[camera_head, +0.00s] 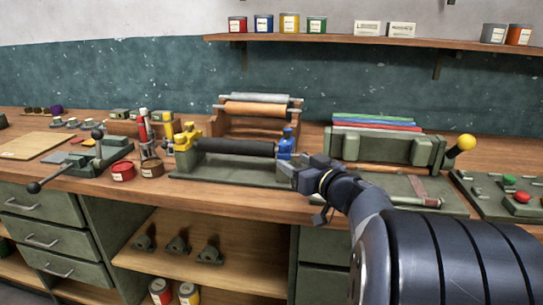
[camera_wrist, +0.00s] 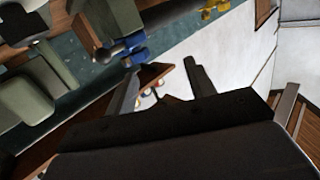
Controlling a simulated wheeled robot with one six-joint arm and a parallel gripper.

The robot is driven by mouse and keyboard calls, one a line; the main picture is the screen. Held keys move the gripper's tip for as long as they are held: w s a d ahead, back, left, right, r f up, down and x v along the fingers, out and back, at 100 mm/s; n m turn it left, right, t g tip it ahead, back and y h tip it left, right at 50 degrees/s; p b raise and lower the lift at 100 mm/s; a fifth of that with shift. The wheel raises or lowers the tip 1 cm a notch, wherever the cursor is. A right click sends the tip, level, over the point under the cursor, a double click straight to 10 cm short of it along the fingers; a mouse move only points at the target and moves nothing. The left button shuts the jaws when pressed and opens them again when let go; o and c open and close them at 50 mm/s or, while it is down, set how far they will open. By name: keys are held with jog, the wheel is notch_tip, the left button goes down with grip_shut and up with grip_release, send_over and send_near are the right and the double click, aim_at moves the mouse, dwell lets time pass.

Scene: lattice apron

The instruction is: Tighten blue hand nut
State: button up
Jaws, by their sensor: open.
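The blue hand nut (camera_head: 287,143) stands at the right end of a dark roller (camera_head: 236,147) on a green bench fixture. A yellow nut (camera_head: 186,138) is at the roller's left end. My gripper (camera_head: 291,171) is just below and in front of the blue nut, apart from it as far as I can tell. In the wrist view my gripper (camera_wrist: 160,82) is open with nothing visibly held between its fingers. The blue nut (camera_wrist: 121,48) shows there beyond the left finger, off the middle. The yellow nut (camera_wrist: 215,9) is farther off at the top.
A green press with a yellow-knobbed lever (camera_head: 466,142) stands right of the fixture. A rack with an orange roll (camera_head: 257,108) is behind it. Red and brown tins (camera_head: 122,172) and a lever clamp (camera_head: 97,153) are to the left. The wooden bench's front edge runs below the fixture.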

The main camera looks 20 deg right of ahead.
aim_at(288, 146)
jog(key=shift+t+h, duration=0.4)
jog(key=shift+t, duration=0.1)
jog(key=w, duration=0.3)
jog(key=w+d+p, duration=0.1)
jog(key=w, duration=0.3)
jog(key=w+d, duration=0.1)
jog(key=w, duration=0.3)
jog(key=shift+w+d+r+p, duration=0.15)
jog(key=shift+w+p, duration=0.05)
jog(key=shift+p, duration=0.2)
jog(key=shift+c, duration=0.4)
jog(key=c, duration=0.9)
